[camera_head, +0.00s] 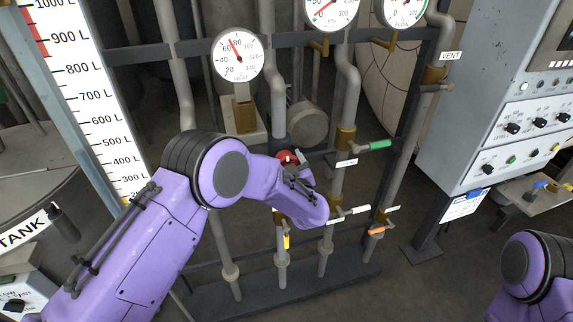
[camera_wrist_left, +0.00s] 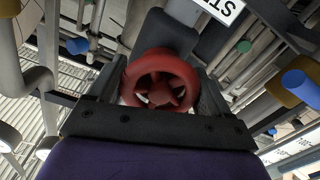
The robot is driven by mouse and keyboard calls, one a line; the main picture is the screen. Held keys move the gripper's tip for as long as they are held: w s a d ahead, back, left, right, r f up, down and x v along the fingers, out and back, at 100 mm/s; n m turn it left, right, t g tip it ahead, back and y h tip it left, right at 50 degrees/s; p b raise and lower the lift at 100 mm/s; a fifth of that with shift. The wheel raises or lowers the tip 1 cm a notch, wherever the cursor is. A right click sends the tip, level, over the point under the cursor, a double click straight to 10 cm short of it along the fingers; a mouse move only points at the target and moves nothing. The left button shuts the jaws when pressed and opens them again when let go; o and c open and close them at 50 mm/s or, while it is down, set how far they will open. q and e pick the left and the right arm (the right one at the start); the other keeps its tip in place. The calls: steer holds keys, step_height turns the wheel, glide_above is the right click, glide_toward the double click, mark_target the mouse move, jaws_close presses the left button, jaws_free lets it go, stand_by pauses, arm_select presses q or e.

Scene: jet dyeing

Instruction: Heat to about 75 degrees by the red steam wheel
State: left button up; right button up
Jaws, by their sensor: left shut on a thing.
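The red steam wheel (camera_head: 286,156) is mostly hidden behind my left arm in the head view. In the left wrist view the wheel (camera_wrist_left: 160,78) sits between the two dark fingers, with its spokes showing. My left gripper (camera_wrist_left: 160,95) is shut on it. A round white temperature dial (camera_head: 238,56) is above and left of the wheel. Its red needle points up and slightly left, near the 60 to 80 marks; I cannot read it exactly. My right gripper is out of view.
Upright grey pipes surround the wheel, with a green-handled valve (camera_head: 380,145) to the right and yellow (camera_head: 286,241) and orange (camera_head: 376,231) handles below. Two more gauges are above. A control cabinet (camera_head: 455,110) stands at right, a litre scale (camera_head: 95,100) at left.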

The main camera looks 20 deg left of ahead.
arm_select(q)
steer(key=n+b, duration=0.2)
steer(key=n, duration=0.1)
steer(key=n+b, duration=0.1)
steer(key=b, duration=0.1)
steer(key=shift+f+n, duration=0.3)
steer(key=shift+n, duration=0.1)
steer(key=shift+r+n+b, duration=0.15)
steer(key=shift+n+b, duration=1.65)
steer(key=shift+n, duration=0.3)
steer(key=o, duration=1)
steer(key=shift+d, duration=0.1)
steer(key=shift+c, duration=0.2)
steer(key=shift+r, duration=0.1)
steer(key=b+v, duration=0.2)
steer(key=v, duration=0.8)
steer(key=shift+s+d+b, duration=0.2)
steer(key=shift+s+b, duration=0.05)
steer(key=shift+b, duration=0.1)
